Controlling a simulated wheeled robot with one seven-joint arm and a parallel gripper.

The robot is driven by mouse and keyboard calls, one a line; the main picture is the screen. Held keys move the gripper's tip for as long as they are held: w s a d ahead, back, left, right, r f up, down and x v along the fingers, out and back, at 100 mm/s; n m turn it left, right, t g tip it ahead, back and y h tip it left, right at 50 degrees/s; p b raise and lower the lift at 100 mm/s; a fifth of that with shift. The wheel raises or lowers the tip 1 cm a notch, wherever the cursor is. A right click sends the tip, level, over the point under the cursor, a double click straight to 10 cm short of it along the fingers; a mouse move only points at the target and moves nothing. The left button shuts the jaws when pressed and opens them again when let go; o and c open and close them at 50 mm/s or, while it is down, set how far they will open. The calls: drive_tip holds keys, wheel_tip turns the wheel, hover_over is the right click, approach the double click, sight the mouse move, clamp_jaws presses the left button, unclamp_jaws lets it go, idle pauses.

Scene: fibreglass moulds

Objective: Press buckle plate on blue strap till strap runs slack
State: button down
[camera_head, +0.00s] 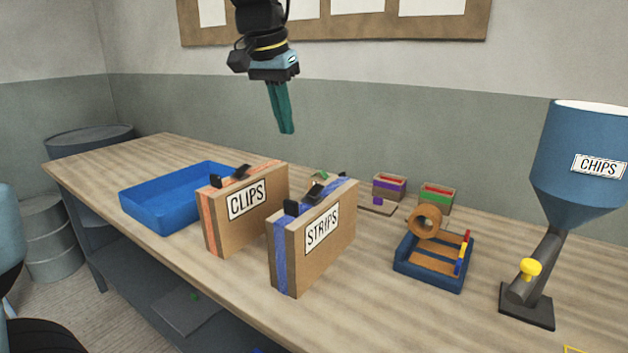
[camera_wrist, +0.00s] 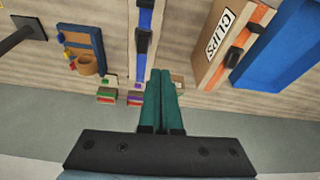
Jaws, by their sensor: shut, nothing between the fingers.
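The box labelled STRIPS (camera_head: 322,232) stands upright on the bench with a blue strap (camera_head: 279,258) around it. A black buckle with a plate (camera_head: 315,192) sits on the strap along the box's top. In the wrist view the blue strap (camera_wrist: 145,18) and its black buckle (camera_wrist: 142,41) show at the top, left of the fingertips. My gripper (camera_head: 287,132) hangs above the bench, higher than the boxes and apart from the buckle. Its green fingers (camera_wrist: 160,73) are shut and empty.
A box labelled CLIPS (camera_head: 246,215) with an orange strap stands left of STRIPS, beside a blue tray (camera_head: 140,207). Small boxes (camera_head: 437,197), a blue-rimmed tray with a tan ring (camera_head: 428,278) and the CHIPS hopper (camera_head: 575,190) stand to the right.

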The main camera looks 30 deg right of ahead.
sight(314, 186)
drive_tip(key=d+r, duration=0.1)
drive_tip(key=s+d+m, duration=0.1)
drive_tip(key=shift+s+d+r, duration=0.3)
drive_tip(key=shift+r, duration=0.05)
drive_tip(key=p+x, duration=0.3)
drive_tip(key=x, duration=1)
drive_tip(key=shift+d+f, duration=0.2)
drive_tip(key=shift+d, duration=0.05)
drive_tip(key=shift+f, duration=0.25)
